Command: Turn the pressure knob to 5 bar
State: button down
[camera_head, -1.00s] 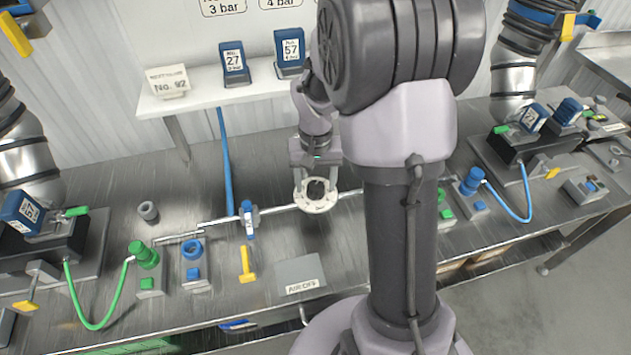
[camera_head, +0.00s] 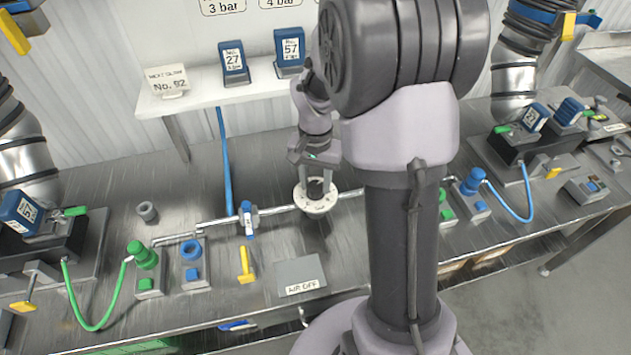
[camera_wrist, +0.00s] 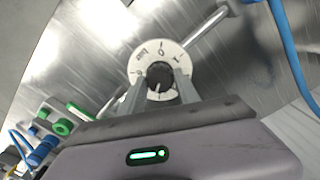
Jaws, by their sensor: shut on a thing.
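The pressure knob (camera_wrist: 160,74) is a dark round knob in the middle of a white round dial (camera_wrist: 142,57) with black marks. In the head view the dial (camera_head: 304,204) sits on the pipe at the middle of the bench. My gripper (camera_wrist: 160,88) has its two fingers on either side of the knob and is shut on it. In the head view my gripper (camera_head: 317,190) reaches down to the dial from above. A white pointer line shows on the knob, but I cannot tell which number it points to.
A blue-handled valve (camera_head: 247,222) is on the pipe left of the dial. A yellow handle (camera_head: 245,265) and an AIR OFF plate (camera_head: 301,275) lie in front. Green (camera_head: 145,257) and blue fittings (camera_head: 192,252) stand further left.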

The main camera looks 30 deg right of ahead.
aim_at(315, 185)
jog(key=m+b, duration=0.1)
jog(key=m, duration=0.3)
jog(key=shift+m, duration=0.4)
dwell(0.4)
jog(key=c, duration=0.9)
grip_release()
notch_tip(315, 185, up, 18)
jog(key=p, duration=0.6)
jog(key=shift+f, duration=0.25)
